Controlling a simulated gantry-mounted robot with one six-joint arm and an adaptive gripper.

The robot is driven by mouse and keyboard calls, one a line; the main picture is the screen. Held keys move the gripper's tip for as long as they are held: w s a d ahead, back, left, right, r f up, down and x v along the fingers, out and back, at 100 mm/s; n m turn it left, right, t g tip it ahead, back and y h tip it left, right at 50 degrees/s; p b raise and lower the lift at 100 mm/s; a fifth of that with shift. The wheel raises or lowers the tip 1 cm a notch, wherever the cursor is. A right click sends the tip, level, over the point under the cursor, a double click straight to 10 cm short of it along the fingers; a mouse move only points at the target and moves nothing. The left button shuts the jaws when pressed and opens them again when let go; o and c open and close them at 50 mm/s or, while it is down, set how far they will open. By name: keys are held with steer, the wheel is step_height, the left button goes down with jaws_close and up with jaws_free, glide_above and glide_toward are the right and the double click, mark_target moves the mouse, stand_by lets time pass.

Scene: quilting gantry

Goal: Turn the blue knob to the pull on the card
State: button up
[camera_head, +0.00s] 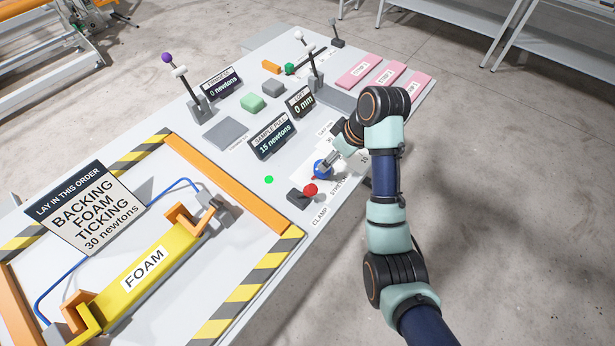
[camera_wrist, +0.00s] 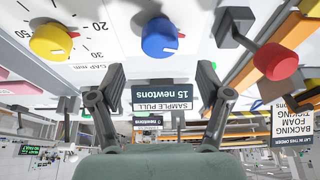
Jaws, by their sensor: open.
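The blue knob (camera_head: 322,169) is on the bench panel, right of the red-topped lever. In the wrist view the blue knob (camera_wrist: 158,40) shows a small red pointer towards picture right. My gripper (camera_head: 334,160) is at the knob in the head view. In the wrist view my gripper (camera_wrist: 161,84) has its fingers spread, with nothing between the tips; the knob appears just beyond them. Contact cannot be told. The card (camera_head: 84,208) reads backing, foam, ticking, 30 newtons. The sample pull display (camera_head: 272,138) reads 15 newtons; it also shows in the wrist view (camera_wrist: 177,94).
A red-topped clamp lever (camera_head: 310,189) stands close beside the blue knob. A yellow knob (camera_wrist: 50,41) with a gap scale is on its other side. Upright displays and levers stand behind. A yellow foam bar (camera_head: 145,268) lies in the striped frame at front left.

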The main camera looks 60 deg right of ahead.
steer(key=b+x, duration=0.4)
steer(key=x, duration=0.3)
steer(key=shift+w+f+b, duration=0.15)
steer(key=shift+f+b, duration=0.15)
steer(key=shift+b, duration=0.1)
steer(key=c, duration=1.2)
steer(key=shift+o, duration=0.2)
steer(key=m+p, duration=0.1)
steer(key=p, duration=0.3)
steer(key=shift+r, duration=0.4)
steer(key=m+h+p, duration=0.1)
steer(key=m+p, duration=0.1)
steer(key=p, duration=0.3)
steer(key=shift+a+r+m+g, duration=0.1)
steer(key=shift+m+g, duration=0.2)
steer(key=shift+m, duration=0.1)
steer(key=m+p, duration=0.1)
steer(key=p, duration=0.1)
steer(key=m+h+p, duration=0.1)
steer(key=m+p, duration=0.1)
steer(key=shift+f+g, duration=0.2)
steer(key=shift+g, duration=0.1)
steer(key=shift+f+m+h+p, duration=0.2)
steer(key=shift+m+h+p, duration=0.3)
steer(key=shift+m+p, duration=0.55)
steer(key=shift+f+g, duration=0.1)
steer(key=shift+g, duration=0.2)
